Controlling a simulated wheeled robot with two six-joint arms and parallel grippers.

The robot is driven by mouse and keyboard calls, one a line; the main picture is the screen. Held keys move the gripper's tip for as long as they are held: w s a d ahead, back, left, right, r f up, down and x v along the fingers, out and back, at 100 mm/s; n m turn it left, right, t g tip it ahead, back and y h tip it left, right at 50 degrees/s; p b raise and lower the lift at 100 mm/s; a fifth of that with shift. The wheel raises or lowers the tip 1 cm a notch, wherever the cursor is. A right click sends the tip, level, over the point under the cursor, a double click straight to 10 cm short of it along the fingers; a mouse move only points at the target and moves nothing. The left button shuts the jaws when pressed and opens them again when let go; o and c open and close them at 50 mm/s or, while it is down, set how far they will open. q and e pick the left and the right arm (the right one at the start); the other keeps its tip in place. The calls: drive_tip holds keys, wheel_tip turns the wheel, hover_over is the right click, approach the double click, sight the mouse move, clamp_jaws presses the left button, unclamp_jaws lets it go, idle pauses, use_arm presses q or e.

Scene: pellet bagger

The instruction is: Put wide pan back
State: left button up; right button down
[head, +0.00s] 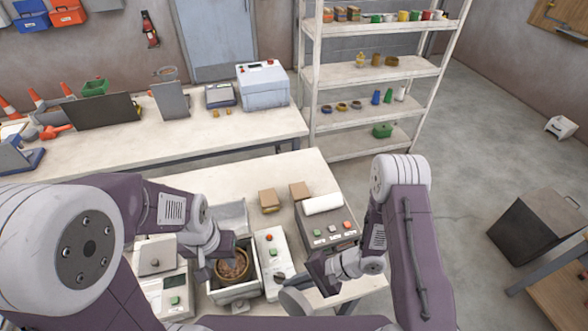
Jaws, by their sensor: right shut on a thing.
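A grey, round-edged metal piece that looks like the wide pan (294,302) is at the front edge of the table, under my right gripper (314,272). My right gripper is shut on it. The pan is seen partly edge-on, so what it contains is hidden. My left gripper (222,258) is over the left side of a white open-topped box (234,292). A brown round container of pellets (233,265) sits in that box, close to the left gripper. The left jaws' gap is not clear.
A white panel with buttons (270,257) stands right of the box. A grey machine with a white roll (325,222) and two small brown blocks (268,201) sit behind. A scale-like device (170,290) is at left. The table's back left (235,185) is clear.

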drive_tip(key=w+d+f+m+t+h+b, duration=0.1)
drive_tip(key=w+d+f+m+t+b, duration=0.1)
drive_tip(key=d+b, duration=0.5)
drive_tip(key=w+d+f+m+t+h+b, duration=0.1)
drive_tip(key=w+d+f+m+t+b, duration=0.2)
drive_tip(key=d, duration=0.9)
drive_tip(key=shift+w+m+t+b, duration=1)
drive_tip(key=shift+w+m+b, duration=0.4)
drive_tip(key=shift+w+b, duration=0.55)
